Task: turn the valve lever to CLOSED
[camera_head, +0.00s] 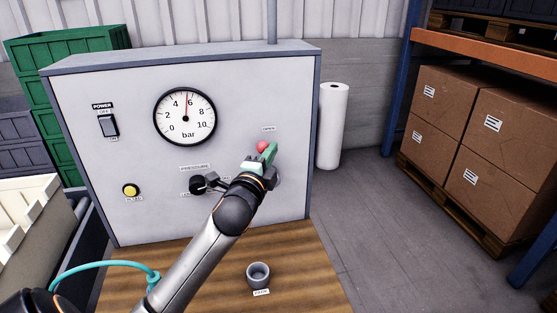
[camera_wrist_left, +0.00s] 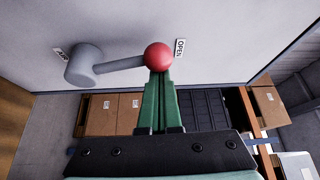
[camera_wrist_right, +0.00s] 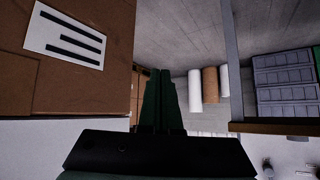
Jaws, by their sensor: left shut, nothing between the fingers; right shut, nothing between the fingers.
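The valve lever is a grey arm (camera_wrist_left: 118,65) on a round grey hub (camera_wrist_left: 85,65), with a red ball knob (camera_wrist_left: 158,57) at its end. In the head view the red knob (camera_head: 262,147) sits just below the OPEN label (camera_head: 268,128); my arm hides most of the lever. My left gripper (camera_head: 270,150) has its green fingers shut and empty. In the left wrist view its fingertips (camera_wrist_left: 160,76) are right at the knob, seemingly touching, not around it. My right gripper (camera_wrist_right: 160,74) is shut and empty, away from the panel, seen only in the right wrist view.
The grey panel also carries a pressure gauge (camera_head: 185,116), a power switch (camera_head: 108,125), a yellow button (camera_head: 131,191) and a black knob (camera_head: 197,185). A small grey cup (camera_head: 258,274) stands on the wooden bench (camera_head: 315,290). Boxes (camera_head: 492,124) fill the rack at right.

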